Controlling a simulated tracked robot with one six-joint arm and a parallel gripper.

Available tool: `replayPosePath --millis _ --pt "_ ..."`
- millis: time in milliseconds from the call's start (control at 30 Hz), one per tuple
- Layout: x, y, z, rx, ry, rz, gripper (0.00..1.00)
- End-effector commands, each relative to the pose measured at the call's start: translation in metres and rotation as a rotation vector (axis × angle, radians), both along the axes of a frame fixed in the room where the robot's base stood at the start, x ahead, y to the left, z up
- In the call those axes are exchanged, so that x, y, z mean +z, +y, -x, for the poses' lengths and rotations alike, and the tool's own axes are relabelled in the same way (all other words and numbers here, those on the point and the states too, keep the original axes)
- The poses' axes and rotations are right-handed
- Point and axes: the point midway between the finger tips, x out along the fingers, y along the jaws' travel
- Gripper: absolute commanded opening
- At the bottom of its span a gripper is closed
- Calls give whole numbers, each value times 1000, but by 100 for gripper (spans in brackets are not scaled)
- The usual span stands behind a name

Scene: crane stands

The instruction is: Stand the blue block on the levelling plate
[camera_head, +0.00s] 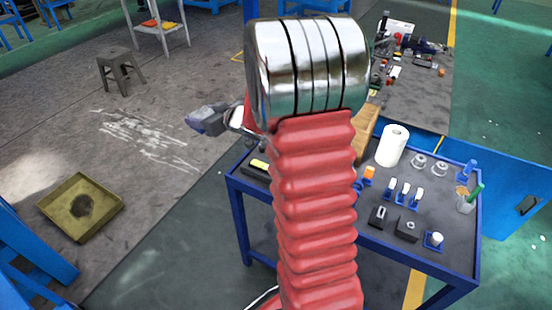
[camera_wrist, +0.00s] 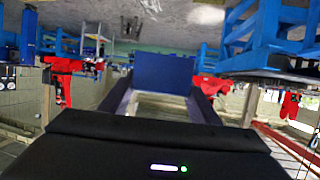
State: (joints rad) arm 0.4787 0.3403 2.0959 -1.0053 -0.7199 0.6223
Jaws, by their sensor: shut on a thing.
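A blue block (camera_wrist: 163,72) shows in the wrist view as a flat blue face between the far ends of the two fingers. My gripper (camera_wrist: 160,90) is shut on it, with one finger on each side. In the head view my gripper (camera_head: 208,120) is out to the left of my red arm, beyond the table's left edge and over the grey floor. The block cannot be told apart from the gripper there. I cannot identify the levelling plate for certain in either view; my arm hides part of the table.
A blue-framed table (camera_head: 455,262) with a dark top stands at right. It carries a white paper roll (camera_head: 392,146), small blue stands (camera_head: 403,193), black blocks (camera_head: 407,229) and a cup (camera_head: 466,203). A stool (camera_head: 120,70) and a yellow tray (camera_head: 52,203) stand on the floor at left.

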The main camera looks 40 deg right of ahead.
Motion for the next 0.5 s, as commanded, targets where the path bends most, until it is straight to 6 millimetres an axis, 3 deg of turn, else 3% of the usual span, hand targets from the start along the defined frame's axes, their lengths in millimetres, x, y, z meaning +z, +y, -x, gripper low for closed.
replayPosePath --millis 33,267,500 --pt "0 -17 2 7 -2 0 17" --pt "-10 -75 21 67 -1 0 17" --pt "-27 -134 56 126 -1 0 17"
